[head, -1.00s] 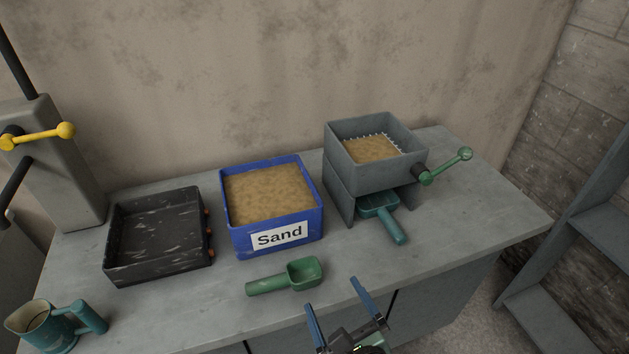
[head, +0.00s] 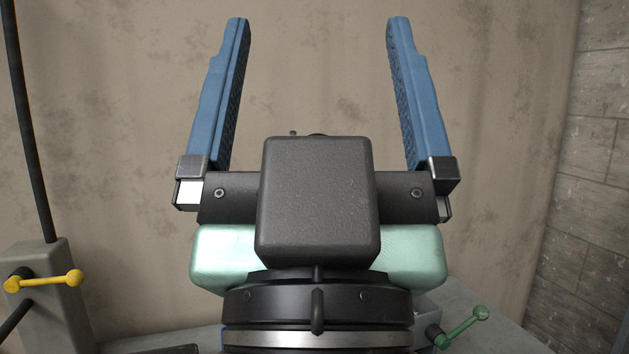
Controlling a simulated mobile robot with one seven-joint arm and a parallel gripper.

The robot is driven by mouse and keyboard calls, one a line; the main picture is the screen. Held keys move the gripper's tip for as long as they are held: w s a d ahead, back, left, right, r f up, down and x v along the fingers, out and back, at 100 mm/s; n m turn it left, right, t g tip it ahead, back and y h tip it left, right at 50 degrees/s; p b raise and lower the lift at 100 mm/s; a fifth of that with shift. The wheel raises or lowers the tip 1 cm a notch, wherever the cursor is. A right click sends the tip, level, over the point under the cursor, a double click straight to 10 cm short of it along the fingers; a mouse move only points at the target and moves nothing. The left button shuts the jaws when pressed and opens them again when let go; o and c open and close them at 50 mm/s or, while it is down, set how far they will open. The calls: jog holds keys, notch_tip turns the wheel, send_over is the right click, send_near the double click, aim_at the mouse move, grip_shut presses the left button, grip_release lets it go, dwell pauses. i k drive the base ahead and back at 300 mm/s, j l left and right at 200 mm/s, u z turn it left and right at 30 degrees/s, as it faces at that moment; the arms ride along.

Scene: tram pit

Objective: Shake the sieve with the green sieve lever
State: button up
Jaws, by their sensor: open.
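The green sieve lever (head: 461,327) shows at the lower right of the head view, with a round knob at its upper end. Only a small grey part of the sieve box (head: 430,306) shows beside it; the rest is hidden behind my gripper and arm. My gripper (head: 318,35) is large and close to the camera, with its two blue fingers pointing up and wide apart. Nothing is between the fingers. In the picture it is above and left of the lever and does not touch it.
A grey post with a yellow lever (head: 45,281) stands at the left. The bare wall (head: 320,80) fills the background. A strip of grey worktop (head: 490,330) shows at the lower right. The dark tray and sand box are mostly out of sight.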

aim_at(481, 313)
jog(key=i+l, duration=0.15)
jog(key=l, duration=0.2)
jog(key=i+l, duration=0.15)
jog(key=l, duration=0.2)
jog(key=i+l, duration=0.15)
jog(key=l, duration=0.2)
jog(key=i+l, duration=0.1)
jog(key=l, duration=0.25)
jog(key=i+l, duration=0.15)
jog(key=l, duration=0.15)
